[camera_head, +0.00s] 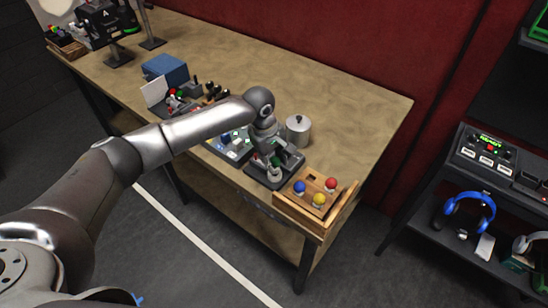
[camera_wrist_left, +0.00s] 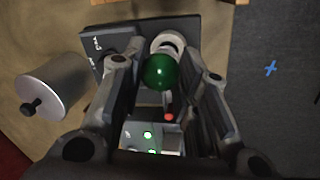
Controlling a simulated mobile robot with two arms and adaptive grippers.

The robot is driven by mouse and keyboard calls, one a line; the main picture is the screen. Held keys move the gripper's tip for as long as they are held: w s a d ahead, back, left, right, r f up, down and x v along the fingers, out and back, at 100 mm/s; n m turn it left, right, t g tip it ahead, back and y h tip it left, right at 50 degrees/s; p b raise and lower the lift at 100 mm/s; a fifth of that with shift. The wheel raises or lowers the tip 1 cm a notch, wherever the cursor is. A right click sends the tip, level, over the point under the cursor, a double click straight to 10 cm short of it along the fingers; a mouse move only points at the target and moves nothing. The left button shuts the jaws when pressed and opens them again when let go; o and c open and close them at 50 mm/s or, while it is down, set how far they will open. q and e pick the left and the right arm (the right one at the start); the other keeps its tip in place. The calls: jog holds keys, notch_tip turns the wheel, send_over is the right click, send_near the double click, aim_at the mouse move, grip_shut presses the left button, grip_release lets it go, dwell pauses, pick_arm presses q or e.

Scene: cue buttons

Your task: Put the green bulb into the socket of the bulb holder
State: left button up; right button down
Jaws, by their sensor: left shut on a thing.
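The green bulb (camera_wrist_left: 160,72) is between the fingers of my left gripper (camera_wrist_left: 163,88), which is shut on it. In the head view my left gripper (camera_head: 276,161) is over the dark bulb holder (camera_head: 259,174) near the table's right end. In the left wrist view the holder (camera_wrist_left: 120,42) has a pale round socket (camera_wrist_left: 168,43) next to the bulb. The bulb partly covers the socket's near rim. I cannot tell whether the bulb touches or enters it. My right gripper is not in view.
A wooden tray (camera_head: 289,207) with blue, yellow and red bulbs and one empty hole stands right of the holder. A metal pot (camera_head: 298,130) stands behind it, also seen in the wrist view (camera_wrist_left: 52,88). The table's back right is clear.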

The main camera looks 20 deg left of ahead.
pick_arm(q)
jog(key=shift+f+p, duration=0.35)
jog(key=shift+f, duration=0.75)
dwell(0.9)
jog(key=o, duration=0.9)
jog(key=shift+o, duration=0.8)
